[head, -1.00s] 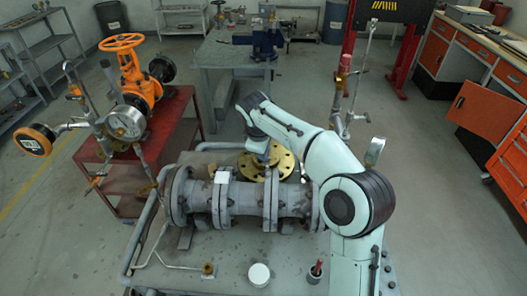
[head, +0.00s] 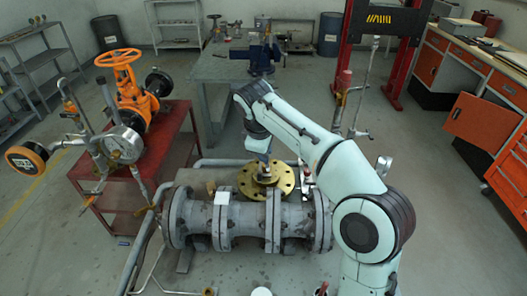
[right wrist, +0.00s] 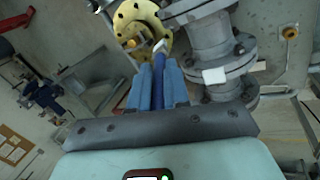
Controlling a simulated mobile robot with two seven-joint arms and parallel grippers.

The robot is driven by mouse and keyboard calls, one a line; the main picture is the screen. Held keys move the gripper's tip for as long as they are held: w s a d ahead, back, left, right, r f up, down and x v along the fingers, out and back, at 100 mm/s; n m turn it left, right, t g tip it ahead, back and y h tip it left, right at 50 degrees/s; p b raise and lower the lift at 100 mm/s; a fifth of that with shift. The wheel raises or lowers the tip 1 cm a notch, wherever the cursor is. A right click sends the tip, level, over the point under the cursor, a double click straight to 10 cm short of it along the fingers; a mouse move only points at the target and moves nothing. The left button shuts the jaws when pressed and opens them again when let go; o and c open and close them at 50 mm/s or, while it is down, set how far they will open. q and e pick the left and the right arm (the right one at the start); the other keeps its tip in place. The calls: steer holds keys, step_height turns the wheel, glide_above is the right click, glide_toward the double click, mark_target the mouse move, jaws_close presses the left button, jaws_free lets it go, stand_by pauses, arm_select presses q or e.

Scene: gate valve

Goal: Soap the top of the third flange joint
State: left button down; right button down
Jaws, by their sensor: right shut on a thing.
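A grey flanged pipe (head: 247,221) lies across the floor plate in the head view, with several bolted flange joints along it. One joint (head: 272,220) stands right of the middle, and another (head: 322,220) is at the right end. My right gripper (head: 262,160) is above a brass flange (head: 283,180) behind the pipe. In the right wrist view its blue fingers (right wrist: 158,85) are shut on a blue-handled brush (right wrist: 159,60) with a pale tip. The tip overlaps the brass flange (right wrist: 131,17); contact cannot be told. My left gripper is not in view.
A white pot (head: 261,292) is cut by the bottom edge, beside a red-topped item (head: 321,289). A white tag (head: 222,197) sits on the pipe. A gauge (head: 124,143) and thin pipework stand at left, before a red table (head: 180,160) with an orange valve (head: 130,90).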

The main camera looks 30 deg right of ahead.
stand_by(0.5)
step_height(320, 180, up, 3)
steer(key=s+d+m, duration=0.1)
steer(key=s+m, duration=0.2)
steer(key=m, duration=0.4)
steer(key=shift+m+t+y, duration=0.3)
steer(key=shift+m+y, duration=0.1)
steer(key=shift+m, duration=0.5)
steer(key=f, duration=0.4)
steer(key=shift+d, duration=0.25)
